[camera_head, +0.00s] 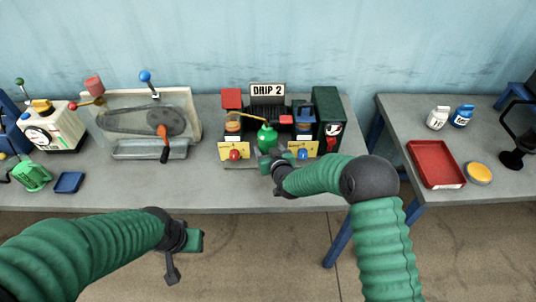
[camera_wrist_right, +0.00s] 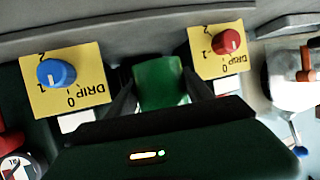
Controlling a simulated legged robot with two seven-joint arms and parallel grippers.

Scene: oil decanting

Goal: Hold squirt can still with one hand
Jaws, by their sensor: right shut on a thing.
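The squirt can (camera_head: 267,137) is green and rounded with a yellowish spout pointing up and left. It stands upright at the middle of the drip station, in front of the DRIP 2 sign (camera_head: 267,89). My right gripper (camera_head: 268,160) reaches it from the front. In the right wrist view a green body (camera_wrist_right: 160,82), which looks like the can, sits between the two dark fingers of my right gripper (camera_wrist_right: 158,98), shut on it. My left gripper (camera_head: 185,246) hangs in front of the table, away from the can; its opening is unclear.
A red knob (camera_head: 235,154) and a blue knob (camera_head: 302,154) on yellow plates flank the can. A dark green box (camera_head: 327,112) stands right of it, a crank machine (camera_head: 150,125) left. The right table (camera_head: 395,125) holds a red tray (camera_head: 435,164) and small bottles.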

